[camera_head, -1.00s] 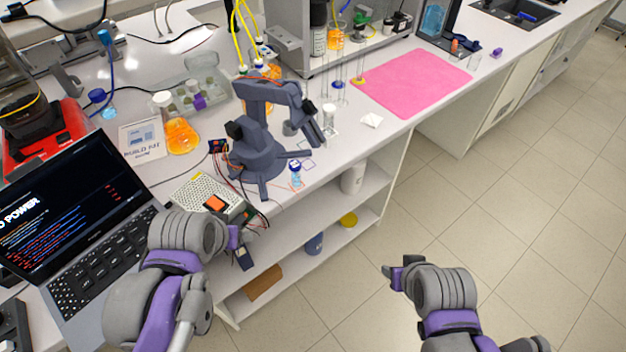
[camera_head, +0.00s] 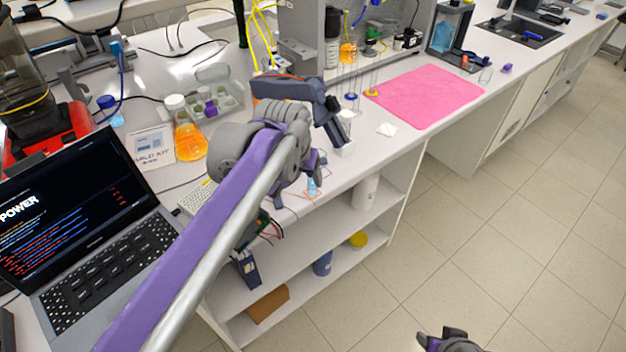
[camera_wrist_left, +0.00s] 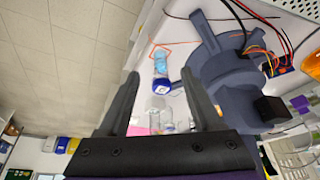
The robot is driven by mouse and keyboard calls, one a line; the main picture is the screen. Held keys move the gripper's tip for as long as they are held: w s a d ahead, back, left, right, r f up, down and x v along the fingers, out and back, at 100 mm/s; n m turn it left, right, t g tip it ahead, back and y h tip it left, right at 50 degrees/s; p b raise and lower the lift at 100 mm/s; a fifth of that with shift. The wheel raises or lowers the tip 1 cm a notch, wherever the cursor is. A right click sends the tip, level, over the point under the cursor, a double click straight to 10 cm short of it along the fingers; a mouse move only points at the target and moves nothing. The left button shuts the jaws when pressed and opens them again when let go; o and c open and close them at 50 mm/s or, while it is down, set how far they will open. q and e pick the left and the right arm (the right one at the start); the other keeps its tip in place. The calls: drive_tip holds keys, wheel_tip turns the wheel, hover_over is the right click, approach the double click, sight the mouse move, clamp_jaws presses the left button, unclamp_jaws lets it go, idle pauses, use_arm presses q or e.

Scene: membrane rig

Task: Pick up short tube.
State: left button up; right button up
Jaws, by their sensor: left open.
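The short tube, a small vial with blue contents and a dark blue end (camera_wrist_left: 160,69), shows between my left fingers in the left wrist view. I cannot tell how far beyond the fingertips it is. In the head view its light blue part (camera_head: 312,188) shows near the bench's front edge, just below my left gripper (camera_head: 317,162). My left gripper is open, with two dark fingers spread in the left wrist view (camera_wrist_left: 161,78), and nothing is gripped. My forearm and wrist hide much of the area. Part of my right gripper (camera_head: 448,341) shows at the bottom edge.
A dark grey small robot arm (camera_head: 290,88) stands close behind my left gripper. A white-capped vial (camera_head: 345,122) stands to its right. An orange flask (camera_head: 188,138), a laptop (camera_head: 85,220) and a pink mat (camera_head: 425,97) are on the bench. Open shelves lie below the front edge.

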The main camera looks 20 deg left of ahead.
sight(312, 182)
use_arm(q)
drive_tip(key=w+f, duration=0.4)
drive_tip(key=shift+w+d+f, duration=0.2)
drive_tip(key=shift+w+f, duration=0.1)
drive_tip(key=shift+w, duration=0.1)
clamp_jaws()
